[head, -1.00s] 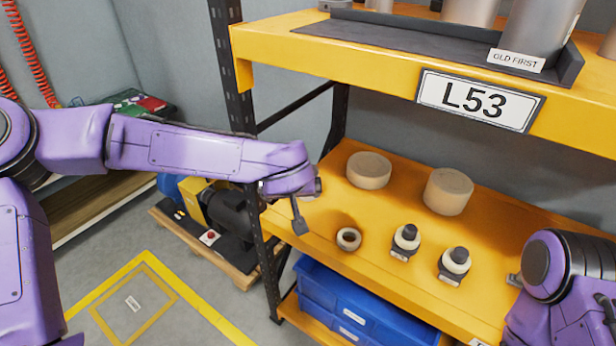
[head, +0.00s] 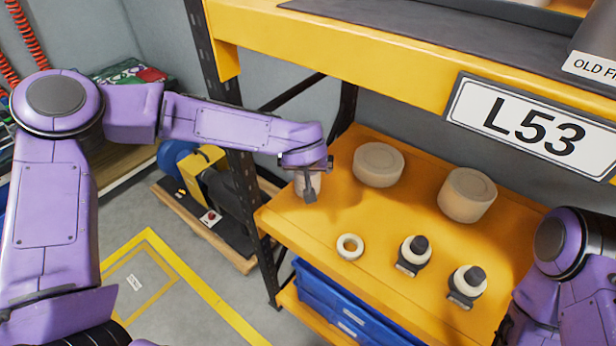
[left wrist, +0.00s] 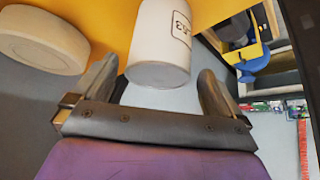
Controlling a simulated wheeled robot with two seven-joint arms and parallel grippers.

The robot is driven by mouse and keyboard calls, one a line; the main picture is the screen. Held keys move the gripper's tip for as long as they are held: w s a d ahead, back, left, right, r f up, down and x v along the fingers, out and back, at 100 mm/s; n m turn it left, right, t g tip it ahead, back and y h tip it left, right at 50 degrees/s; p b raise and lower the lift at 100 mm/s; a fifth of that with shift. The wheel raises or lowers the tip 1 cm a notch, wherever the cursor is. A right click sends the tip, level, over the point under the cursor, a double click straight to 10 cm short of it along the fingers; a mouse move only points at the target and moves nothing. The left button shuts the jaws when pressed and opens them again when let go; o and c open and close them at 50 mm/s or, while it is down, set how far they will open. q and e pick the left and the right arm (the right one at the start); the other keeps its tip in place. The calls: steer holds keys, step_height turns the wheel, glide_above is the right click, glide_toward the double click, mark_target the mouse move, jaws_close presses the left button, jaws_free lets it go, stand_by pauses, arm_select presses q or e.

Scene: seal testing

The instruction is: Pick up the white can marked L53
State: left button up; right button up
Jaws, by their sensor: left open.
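The white can (left wrist: 160,42) is seen in the left wrist view with a dark-framed label, partly cut off, that ends in "53". It stands at the left end of the yellow shelf, and in the head view a small pale part of it (head: 313,184) shows behind my left gripper (head: 309,186). In the left wrist view my left gripper (left wrist: 157,78) is open, with one finger on each side of the can's near end and visible gaps. Most of the can is hidden in the head view. My right arm is at the right, its gripper out of sight.
A white ring (head: 350,247) and two black-topped fittings (head: 414,255) (head: 467,286) lie in front. The L53 sign (head: 531,127) hangs on the upper beam. A shelf post is close left.

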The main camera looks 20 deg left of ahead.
arm_select(q)
steer(key=x, duration=0.3)
steer(key=shift+w+d, duration=0.1)
steer(key=c, duration=1.2)
